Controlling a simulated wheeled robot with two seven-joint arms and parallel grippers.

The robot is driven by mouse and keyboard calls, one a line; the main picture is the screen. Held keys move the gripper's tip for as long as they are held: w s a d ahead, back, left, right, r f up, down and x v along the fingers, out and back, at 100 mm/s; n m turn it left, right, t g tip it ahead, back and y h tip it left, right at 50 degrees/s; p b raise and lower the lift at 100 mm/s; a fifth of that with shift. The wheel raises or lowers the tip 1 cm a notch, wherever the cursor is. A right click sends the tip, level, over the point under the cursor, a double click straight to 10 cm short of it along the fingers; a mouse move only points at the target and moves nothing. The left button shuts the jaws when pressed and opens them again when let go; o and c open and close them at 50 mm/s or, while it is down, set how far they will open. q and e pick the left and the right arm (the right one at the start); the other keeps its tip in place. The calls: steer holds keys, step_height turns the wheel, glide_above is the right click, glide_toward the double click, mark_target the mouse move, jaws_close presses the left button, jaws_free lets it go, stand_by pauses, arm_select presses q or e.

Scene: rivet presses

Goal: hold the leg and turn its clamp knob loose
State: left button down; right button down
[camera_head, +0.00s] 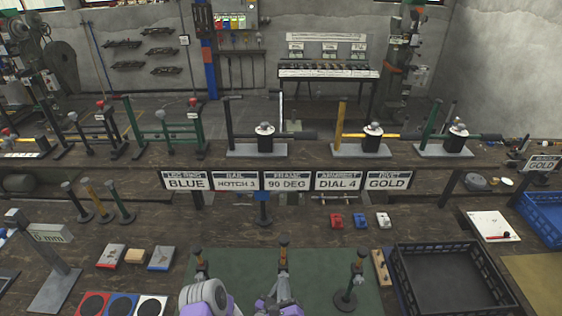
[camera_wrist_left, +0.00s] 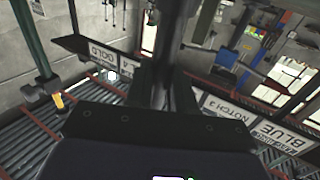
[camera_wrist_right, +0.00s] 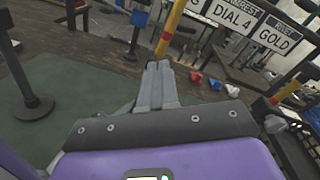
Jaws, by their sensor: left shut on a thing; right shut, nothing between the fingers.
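A dark leg with a brassy collar (camera_head: 200,262) rises just beyond my left wrist at the left of the green mat. In the left wrist view my left gripper (camera_wrist_left: 166,82) is shut on a dark upright post (camera_wrist_left: 178,42), which I take to be this leg; the head view hides the fingers. My right gripper (camera_head: 281,290) is shut and empty in front of a second post (camera_head: 283,254). In the right wrist view its closed grey fingers (camera_wrist_right: 158,68) point towards a yellow post (camera_wrist_right: 171,28); I cannot tell whether they touch. I cannot make out the clamp knob.
A third post with a round black base (camera_head: 345,301) stands at the mat's right. A black crate (camera_head: 401,283) lies right of it.

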steer(key=shift+w+f, duration=0.15)
steer(key=shift+w, duration=1.05)
steer(key=shift+s+a+f, duration=0.1)
steer(key=shift+s+f, duration=0.05)
steer(key=shift+f, duration=0.2)
steer(key=shift+a, duration=0.1)
steer(key=shift+a+f, duration=0.15)
steer(key=shift+a, duration=0.4)
steer(key=shift+a+f, duration=0.15)
steer(key=shift+a, duration=0.4)
steer(key=shift+a+f, duration=0.1)
steer(key=shift+f, duration=0.1)
